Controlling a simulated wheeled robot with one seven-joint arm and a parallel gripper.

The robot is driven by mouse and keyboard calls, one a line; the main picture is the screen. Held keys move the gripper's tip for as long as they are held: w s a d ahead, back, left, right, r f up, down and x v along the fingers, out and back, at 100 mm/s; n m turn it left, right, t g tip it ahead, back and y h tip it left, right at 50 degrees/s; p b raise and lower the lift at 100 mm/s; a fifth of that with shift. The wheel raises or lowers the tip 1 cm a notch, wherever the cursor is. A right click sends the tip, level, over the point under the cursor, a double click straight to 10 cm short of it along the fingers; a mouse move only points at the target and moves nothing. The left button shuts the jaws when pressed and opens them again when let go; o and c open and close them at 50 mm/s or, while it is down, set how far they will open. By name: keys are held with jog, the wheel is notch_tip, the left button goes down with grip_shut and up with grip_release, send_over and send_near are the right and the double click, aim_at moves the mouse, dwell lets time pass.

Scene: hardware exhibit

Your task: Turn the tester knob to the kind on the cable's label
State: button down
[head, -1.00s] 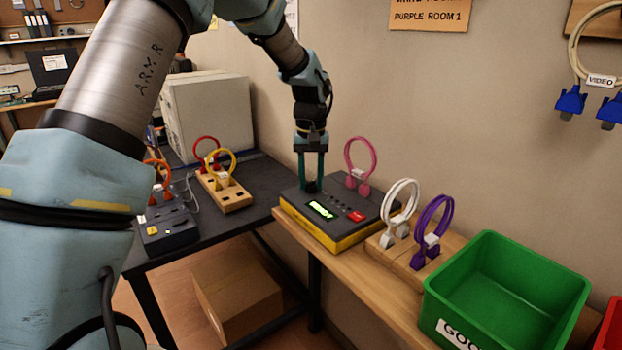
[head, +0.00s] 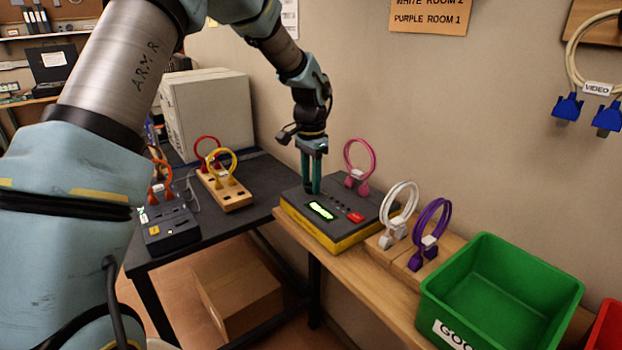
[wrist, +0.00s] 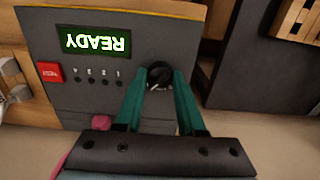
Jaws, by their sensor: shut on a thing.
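The tester (head: 335,218) is a dark grey box with a yellow lower edge on the wooden bench. Its green screen (wrist: 97,40) reads READY, upside down in the wrist view. The black round knob (wrist: 159,76) has a light pointer mark. My gripper (wrist: 160,78) is shut on the knob, with its teal fingers on either side; in the head view the gripper (head: 312,188) reaches down to the tester's left part and hides the knob. A pink cable (head: 360,160) stands plugged in at the tester's back edge. Its label is too small to read.
A white cable (head: 398,212) and a purple cable (head: 430,232) stand in a wooden block right of the tester. A green bin (head: 497,312) is farther right. A red test button (wrist: 49,72) is on the tester. A yellow cable (head: 222,165) stands on the dark table at left.

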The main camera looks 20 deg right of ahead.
jog(key=shift+m, duration=1.1)
jog(key=c, duration=0.5)
grip_release()
jog(key=shift+r, duration=0.1)
notch_tip(320, 180, up, 11)
jog(key=shift+f+b, duration=0.15)
jog(key=shift+b, duration=1)
